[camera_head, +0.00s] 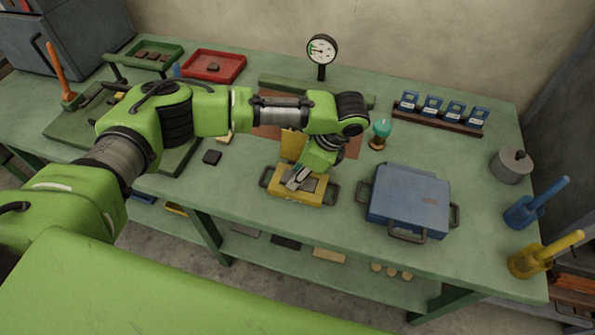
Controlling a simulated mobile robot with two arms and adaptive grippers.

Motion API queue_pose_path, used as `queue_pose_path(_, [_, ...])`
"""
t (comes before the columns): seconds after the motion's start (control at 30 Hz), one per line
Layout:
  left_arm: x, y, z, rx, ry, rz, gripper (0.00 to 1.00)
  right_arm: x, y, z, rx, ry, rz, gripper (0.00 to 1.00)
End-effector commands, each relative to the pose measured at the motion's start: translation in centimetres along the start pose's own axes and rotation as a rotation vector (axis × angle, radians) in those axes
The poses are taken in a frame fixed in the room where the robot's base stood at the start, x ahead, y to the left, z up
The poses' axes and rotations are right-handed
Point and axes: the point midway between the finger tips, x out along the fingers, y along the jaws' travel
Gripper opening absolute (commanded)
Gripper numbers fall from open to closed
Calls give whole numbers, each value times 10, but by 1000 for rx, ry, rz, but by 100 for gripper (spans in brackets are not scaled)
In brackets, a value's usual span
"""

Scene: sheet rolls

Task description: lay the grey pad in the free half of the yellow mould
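The yellow mould (285,193) lies open near the table's front edge, its yellow lid (291,143) upright behind it and a dark handle at each side. My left gripper (296,178) points down into the mould, low over its middle. Grey surfaces show at the fingertips and in the right half, but fingers and pad are too small to separate. I cannot tell whether the grey pad is held or lying in the mould. A dark grey square piece (212,157) lies on the table to the left. My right gripper is not in view.
A closed blue mould (410,200) with dark handles stands close on the right. A green-topped small object (381,130) and a dial gauge (322,50) stand behind. A red tray (214,66) is at the back left. Table between the dark piece and the yellow mould is clear.

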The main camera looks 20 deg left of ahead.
Motion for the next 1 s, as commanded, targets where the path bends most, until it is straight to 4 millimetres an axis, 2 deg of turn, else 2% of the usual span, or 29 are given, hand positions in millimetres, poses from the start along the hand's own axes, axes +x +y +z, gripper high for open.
queue_pose_path(0.37, [4,2,-2,2,2,4,13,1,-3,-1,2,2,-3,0])
queue_pose_path(0.4, [4,2,-2,2,2,4,31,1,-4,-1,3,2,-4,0])
queue_pose_path(0.47, [4,2,-2,3,2,5,47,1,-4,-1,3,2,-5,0])
queue_pose_path(0.5, [4,2,-2,3,2,5,48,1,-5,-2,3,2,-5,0])
queue_pose_path(0.83, [3,2,-2,3,3,4,48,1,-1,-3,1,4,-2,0])
queue_pose_path(1.0, [-13,1,-2,2,4,2,48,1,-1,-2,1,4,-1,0])
